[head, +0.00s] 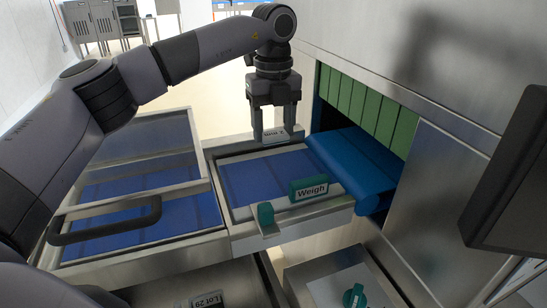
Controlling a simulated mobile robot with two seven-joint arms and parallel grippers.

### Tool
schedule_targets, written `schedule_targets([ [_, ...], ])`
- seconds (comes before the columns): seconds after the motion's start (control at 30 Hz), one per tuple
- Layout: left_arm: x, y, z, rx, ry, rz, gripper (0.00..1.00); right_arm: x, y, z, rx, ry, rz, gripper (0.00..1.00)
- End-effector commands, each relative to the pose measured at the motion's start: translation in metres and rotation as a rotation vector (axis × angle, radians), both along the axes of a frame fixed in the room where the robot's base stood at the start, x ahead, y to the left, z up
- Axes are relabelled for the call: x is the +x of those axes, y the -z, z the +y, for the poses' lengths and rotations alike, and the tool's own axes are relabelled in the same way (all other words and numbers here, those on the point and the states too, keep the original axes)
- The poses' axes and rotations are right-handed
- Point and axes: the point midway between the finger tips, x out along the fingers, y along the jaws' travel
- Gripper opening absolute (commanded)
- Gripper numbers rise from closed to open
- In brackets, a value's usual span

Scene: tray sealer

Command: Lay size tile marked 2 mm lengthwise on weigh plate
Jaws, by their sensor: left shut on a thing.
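My left gripper (272,138) comes down from above at the far edge of the weigh plate (262,178). Its two fingers point down and are shut on a pale size tile (272,134). The tile's dark marking looks upside down and is too small to read surely. The fingers hide part of the tile, and I cannot tell whether its underside touches the metal rim. The weigh plate has a blue surface in a metal frame, with a green "Weigh" sign (309,189) at its front. No tile lies on its visible surface. My right gripper is out of view.
A blue roller belt (352,165) leads right into an opening with a green strip curtain (365,105). A lidded bay with a dark handle (104,222) lies left. A green knob (265,214) stands at the front edge. A dark screen (510,175) juts in at right.

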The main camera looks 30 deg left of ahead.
Motion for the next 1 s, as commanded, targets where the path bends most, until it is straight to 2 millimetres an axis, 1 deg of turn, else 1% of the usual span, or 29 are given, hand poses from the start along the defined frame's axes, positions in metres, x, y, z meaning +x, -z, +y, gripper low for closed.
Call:
schedule_targets([
  [0.03,0.000,0.011,0.000,0.001,0.000,0.003,0.30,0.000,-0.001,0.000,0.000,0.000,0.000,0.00],
  [0.1,0.000,0.021,0.000,0.000,0.000,0.001,0.30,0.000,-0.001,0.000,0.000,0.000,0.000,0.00],
  [0.37,0.000,0.041,0.000,0.001,0.000,0.000,0.30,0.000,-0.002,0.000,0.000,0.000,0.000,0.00],
  [0.5,0.000,0.062,0.000,0.001,0.000,0.001,0.30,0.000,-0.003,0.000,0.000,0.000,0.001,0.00],
  [0.6,0.000,0.074,0.000,0.001,0.000,0.001,0.30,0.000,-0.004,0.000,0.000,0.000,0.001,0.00],
  [0.87,0.000,0.076,0.000,0.000,0.000,-0.001,0.30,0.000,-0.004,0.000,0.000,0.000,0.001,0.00],
  [1.0,0.000,0.080,0.000,0.000,0.000,-0.001,0.30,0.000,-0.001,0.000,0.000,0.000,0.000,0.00],
])
